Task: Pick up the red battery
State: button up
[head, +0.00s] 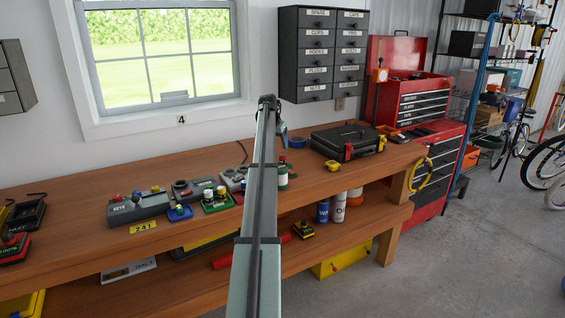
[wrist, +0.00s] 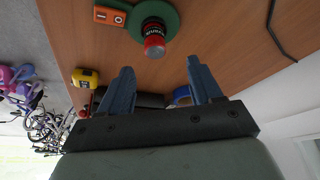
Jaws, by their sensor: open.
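In the wrist view a small upright cylinder with a red end and white lettering (wrist: 154,46) stands on a round green base (wrist: 172,18). I cannot tell which of these is the red battery. My gripper (head: 281,135) is above the back of the bench, partly behind my own arm. Its two blue fingers are apart in the wrist view (wrist: 160,82), empty, with the cylinder beyond their tips.
The workbench (head: 330,180) holds grey chargers (head: 138,208), a blue tray (head: 180,213), a blue tape roll (head: 298,142), a black case (head: 345,140) and a yellow tape measure (wrist: 86,78). A red tool chest (head: 432,150) stands at right. A wall and window lie behind the bench.

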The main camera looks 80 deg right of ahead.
aim_at(282, 155)
jog(key=x, duration=0.3)
jog(key=shift+f, duration=0.15)
jog(key=shift+s+x, duration=0.2)
jog(key=shift+x, duration=1.15)
jog(key=shift+s+x, duration=0.2)
jog(key=shift+x, duration=1.15)
jog(key=shift+c, duration=0.2)
grip_shut()
